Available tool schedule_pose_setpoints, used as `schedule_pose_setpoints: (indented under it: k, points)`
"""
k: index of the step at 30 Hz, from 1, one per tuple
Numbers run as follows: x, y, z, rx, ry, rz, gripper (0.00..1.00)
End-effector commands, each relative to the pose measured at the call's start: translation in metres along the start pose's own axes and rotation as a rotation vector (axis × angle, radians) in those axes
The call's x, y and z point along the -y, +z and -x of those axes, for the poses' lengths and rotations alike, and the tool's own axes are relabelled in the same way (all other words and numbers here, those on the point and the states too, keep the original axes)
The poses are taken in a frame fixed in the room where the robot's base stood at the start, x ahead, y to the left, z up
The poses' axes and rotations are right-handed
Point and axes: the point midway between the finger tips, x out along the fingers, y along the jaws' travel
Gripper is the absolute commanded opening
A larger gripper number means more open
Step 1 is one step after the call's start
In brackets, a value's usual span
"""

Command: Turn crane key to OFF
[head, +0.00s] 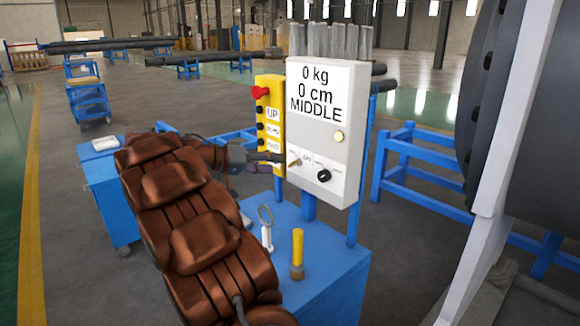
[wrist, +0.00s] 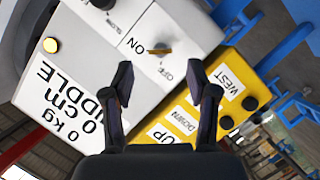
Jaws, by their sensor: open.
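The crane key (wrist: 160,50) is a small brass-coloured key on the white control box (wrist: 80,62). In the wrist view it lies near the ON label and the OFF label (wrist: 166,70); I cannot tell for sure which one it points to. The key also shows small in the head view (head: 295,162), low on the box's front. My gripper (wrist: 160,78) is open, with the key showing between and beyond its fingertips, apparently untouched.
A yellow panel (head: 269,118) with a red button and labelled buttons adjoins the box on its left. A black knob (head: 324,176) sits right of the key. A blue cabinet (head: 330,270) below bears a yellow-handled tool (head: 297,249) and a ring-ended tool (head: 266,228).

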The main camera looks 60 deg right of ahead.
Motion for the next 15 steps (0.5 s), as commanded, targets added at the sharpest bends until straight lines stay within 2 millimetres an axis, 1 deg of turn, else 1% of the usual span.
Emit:
schedule_pose_setpoints:
  k: [6,9,15]
  points:
    - [-0.001,0.001,-0.033,0.004,0.000,0.004,0.58]
    - [-0.001,0.000,-0.045,0.003,0.000,0.004,0.58]
    - [-0.001,0.000,-0.059,0.001,0.000,0.002,0.58]
